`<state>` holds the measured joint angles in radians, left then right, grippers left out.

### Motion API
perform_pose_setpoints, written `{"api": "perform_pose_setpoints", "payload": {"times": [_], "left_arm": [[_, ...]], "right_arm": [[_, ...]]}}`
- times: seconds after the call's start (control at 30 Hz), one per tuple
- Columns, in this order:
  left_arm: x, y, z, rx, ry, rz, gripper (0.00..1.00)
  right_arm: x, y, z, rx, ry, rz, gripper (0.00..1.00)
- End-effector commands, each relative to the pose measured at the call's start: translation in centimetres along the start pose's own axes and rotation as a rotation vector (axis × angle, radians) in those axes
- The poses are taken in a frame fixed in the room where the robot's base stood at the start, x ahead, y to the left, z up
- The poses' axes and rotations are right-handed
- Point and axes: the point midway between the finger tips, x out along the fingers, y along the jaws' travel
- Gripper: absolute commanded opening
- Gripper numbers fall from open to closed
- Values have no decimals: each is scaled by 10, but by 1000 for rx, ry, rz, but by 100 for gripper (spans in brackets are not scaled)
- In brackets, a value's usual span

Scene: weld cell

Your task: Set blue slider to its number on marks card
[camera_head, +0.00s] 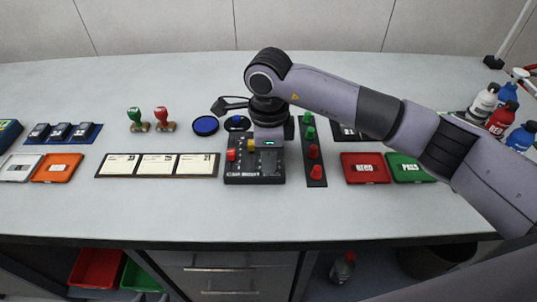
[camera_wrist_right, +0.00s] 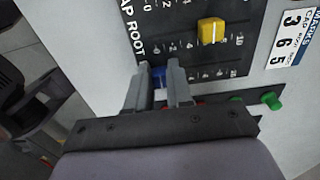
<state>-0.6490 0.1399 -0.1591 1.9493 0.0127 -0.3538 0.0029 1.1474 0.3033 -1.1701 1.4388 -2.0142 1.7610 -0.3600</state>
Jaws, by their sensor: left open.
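The black slider panel (camera_head: 256,172) sits mid-table, with a red slider (camera_head: 231,155) and a yellow slider (camera_head: 251,145). The yellow slider (camera_wrist_right: 211,31) also shows in the right wrist view. The blue slider (camera_wrist_right: 159,77) is between my right gripper's fingertips (camera_wrist_right: 161,80), which look closed on its sides. In the head view my right gripper (camera_head: 268,148) hides it. It stands nearer the lettered edge than yellow; its exact mark is covered. The marks card (camera_wrist_right: 297,35) shows 3, 6, 5; its label words are partly unreadable. My left gripper is out of view.
A dark strip (camera_head: 316,180) with green and red knobs stands right of the panel. A card tray (camera_head: 157,176) lies to its left. A red tray (camera_head: 365,167) and a green tray (camera_head: 410,168) sit further right. The front table strip is clear.

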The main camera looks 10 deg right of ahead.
Motion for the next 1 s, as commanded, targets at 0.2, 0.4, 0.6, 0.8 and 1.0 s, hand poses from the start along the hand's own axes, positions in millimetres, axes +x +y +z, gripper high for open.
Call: {"api": "perform_pose_setpoints", "payload": {"times": [0.2, 0.4, 0.6, 0.8, 1.0], "left_arm": [[4, 0, 5, 0, 0, 0, 47], [13, 0, 18, 0, 0, 0, 47], [17, 0, 23, 0, 0, 0, 47], [17, 0, 23, 0, 0, 0, 47], [17, 0, 23, 0, 0, 0, 47]], "right_arm": [[2, -6, 0, 2, 1, 0, 0], [4, -30, 1, 2, 3, -2, 0], [1, -44, 0, 0, 1, -1, 0], [0, -45, 0, -1, 0, 0, 0], [-1, -45, 0, 0, -1, 0, 40]]}}
